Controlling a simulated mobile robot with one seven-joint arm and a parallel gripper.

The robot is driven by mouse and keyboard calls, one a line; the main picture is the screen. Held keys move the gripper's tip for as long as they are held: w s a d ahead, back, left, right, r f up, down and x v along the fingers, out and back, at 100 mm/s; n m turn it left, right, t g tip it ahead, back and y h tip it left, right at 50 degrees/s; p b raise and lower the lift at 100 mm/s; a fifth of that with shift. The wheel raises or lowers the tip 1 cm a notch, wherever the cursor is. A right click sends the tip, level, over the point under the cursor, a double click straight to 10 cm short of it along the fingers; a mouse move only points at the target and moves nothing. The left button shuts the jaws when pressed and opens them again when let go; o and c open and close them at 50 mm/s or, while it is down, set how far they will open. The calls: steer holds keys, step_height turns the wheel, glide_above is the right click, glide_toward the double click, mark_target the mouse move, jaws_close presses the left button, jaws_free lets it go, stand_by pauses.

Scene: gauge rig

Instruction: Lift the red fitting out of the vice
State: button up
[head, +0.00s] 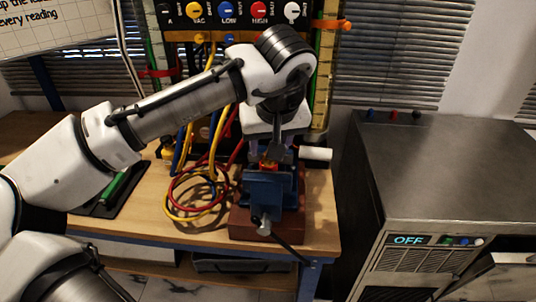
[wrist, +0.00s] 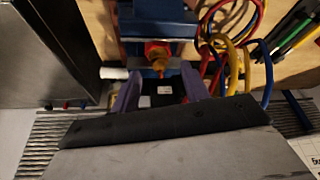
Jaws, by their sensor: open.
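The red fitting (head: 268,166) sits in the jaws of the blue vice (head: 268,190), which stands on a reddish-brown block on the wooden bench. In the wrist view the fitting (wrist: 153,48) shows a red collar and a brass-coloured end, with the blue vice body (wrist: 160,14) behind it. My gripper (head: 271,151) points down just above the fitting, which it partly hides. In the wrist view the two fingers of my gripper (wrist: 160,84) are spread apart, with nothing between them. The fitting lies beyond the fingertips, roughly midway across the gap.
Yellow, red and blue hoses (head: 198,190) loop on the bench (head: 140,215) left of the vice. A hose panel (head: 228,22) stands behind. A white cylinder (head: 316,154) sticks out right of the vice. A grey metal cabinet (head: 450,165) reading OFF stands at the right.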

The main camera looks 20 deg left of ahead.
mark_target(268, 168)
steer(key=shift+x, duration=3.2)
steer(key=c, duration=0.9)
steer(key=o, duration=0.5)
steer(key=c, duration=0.4)
steer(key=shift+w, duration=0.1)
steer(key=shift+c, duration=0.2)
steer(key=shift+w+a+r+p, duration=0.15)
steer(key=shift+w+r+p, duration=0.2)
steer(key=shift+w+p, duration=0.1)
